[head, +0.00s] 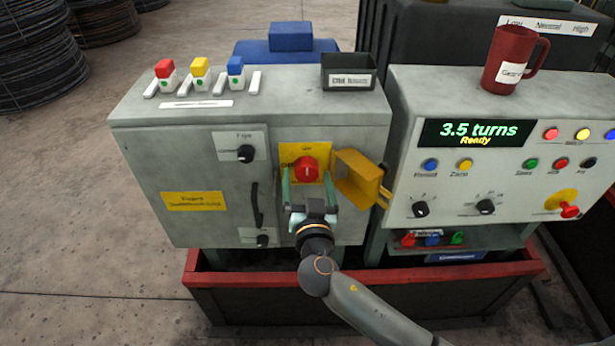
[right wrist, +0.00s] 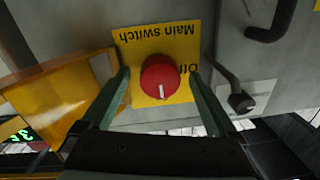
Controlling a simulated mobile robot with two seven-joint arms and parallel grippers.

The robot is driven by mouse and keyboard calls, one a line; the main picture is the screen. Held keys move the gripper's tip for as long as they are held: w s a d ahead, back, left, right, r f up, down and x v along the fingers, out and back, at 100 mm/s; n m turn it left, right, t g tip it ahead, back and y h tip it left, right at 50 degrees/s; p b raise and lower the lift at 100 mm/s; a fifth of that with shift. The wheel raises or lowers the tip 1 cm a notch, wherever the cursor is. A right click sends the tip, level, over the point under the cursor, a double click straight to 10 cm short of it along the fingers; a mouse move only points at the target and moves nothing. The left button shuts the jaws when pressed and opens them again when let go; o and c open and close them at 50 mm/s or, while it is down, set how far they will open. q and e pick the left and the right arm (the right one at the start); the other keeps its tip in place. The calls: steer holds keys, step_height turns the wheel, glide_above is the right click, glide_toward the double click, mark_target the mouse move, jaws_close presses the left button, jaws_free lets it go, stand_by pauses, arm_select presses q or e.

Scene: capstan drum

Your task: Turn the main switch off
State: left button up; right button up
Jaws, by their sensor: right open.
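The main switch is a red round knob (head: 306,169) on a yellow plate (head: 291,150) on the front of the left grey cabinet; the knob also shows in the right wrist view (right wrist: 161,76). Its white mark stands upright in the head view, and an "Off" label sits to the side. The yellow cover (head: 358,177) hangs swung open to the right of the switch. My right gripper (head: 307,176) is open, with one finger on each side of the knob. In the right wrist view gaps show between the fingers and the knob. My left gripper is not in view.
A black handle (head: 257,204) and small black knobs are on the cabinet left of the switch. The right console (head: 400,150) shows "3.5 turns Ready" and has a red stop button (head: 569,211). A dark red mug (head: 508,60) stands on top.

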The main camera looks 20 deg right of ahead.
steer(key=c, duration=1.4)
steer(key=shift+o, duration=0.2)
steer(key=shift+n, duration=0.3)
steer(key=n, duration=0.2)
steer(key=shift+d+n, duration=0.1)
steer(key=shift+n, duration=0.2)
steer(key=n, duration=0.4)
steer(key=shift+r, duration=0.2)
steer(key=n+p, duration=0.1)
steer(key=n, duration=0.4)
steer(key=shift+d+r+n+g+h+p, duration=0.1)
steer(key=shift+r+n+g+h+p, duration=0.05)
steer(key=shift+n+g+h+p, duration=0.2)
steer(key=n+p, duration=0.1)
steer(key=n, duration=0.3)
steer(key=shift+p, duration=0.35)
steer(key=shift+n, duration=0.35)
